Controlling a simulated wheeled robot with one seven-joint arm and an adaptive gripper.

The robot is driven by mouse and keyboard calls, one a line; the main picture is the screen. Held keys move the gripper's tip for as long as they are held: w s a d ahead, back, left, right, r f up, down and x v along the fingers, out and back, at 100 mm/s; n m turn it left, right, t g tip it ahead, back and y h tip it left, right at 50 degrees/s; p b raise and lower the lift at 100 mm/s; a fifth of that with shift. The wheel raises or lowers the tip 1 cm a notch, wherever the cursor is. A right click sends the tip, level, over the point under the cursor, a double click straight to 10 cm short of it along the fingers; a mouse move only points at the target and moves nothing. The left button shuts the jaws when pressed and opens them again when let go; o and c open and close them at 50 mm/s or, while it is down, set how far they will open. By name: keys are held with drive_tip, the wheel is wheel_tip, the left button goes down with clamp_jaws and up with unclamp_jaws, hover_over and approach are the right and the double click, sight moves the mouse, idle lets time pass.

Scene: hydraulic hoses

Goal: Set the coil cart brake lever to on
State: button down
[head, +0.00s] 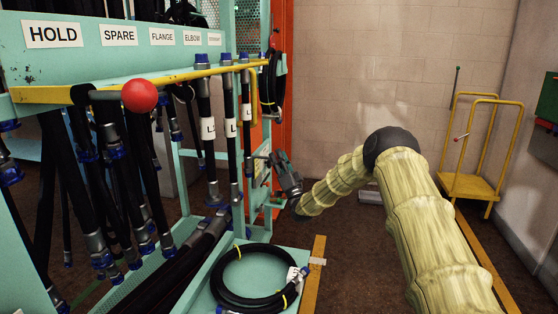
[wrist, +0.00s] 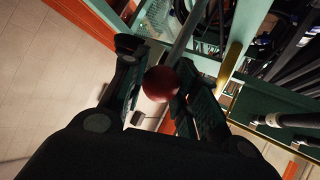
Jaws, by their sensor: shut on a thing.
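My gripper (head: 279,160) is beyond the hose rack's end in the head view, at the end of my sleeved arm. In the wrist view, its two dark fingers (wrist: 158,80) are on either side of a red ball knob (wrist: 161,85) and shut on it. The knob is on the end of a grey lever rod (wrist: 184,35) that runs up toward a teal frame. The held knob is hidden in the head view. No lettering for the lever's on or off position can be read.
A rack (head: 110,57) with hanging hoses fills the left, with another red ball (head: 139,96) on a rod near me. A black hose coil (head: 229,290) lies on a teal surface below. A yellow cart (head: 468,185) stands at the right wall. Floor beyond my arm is mostly clear.

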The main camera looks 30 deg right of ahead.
drive_tip(key=shift+d+f, duration=0.1)
drive_tip(key=shift+f, duration=0.15)
drive_tip(key=c, duration=1.5)
unclamp_jaws()
drive_tip(key=shift+c, duration=0.2)
drive_tip(key=shift+o, duration=1)
drive_tip(key=shift+s+d, duration=0.1)
drive_tip(key=shift+d, duration=0.05)
drive_tip(key=shift+r, duration=0.1)
drive_tip(key=v, duration=1.2)
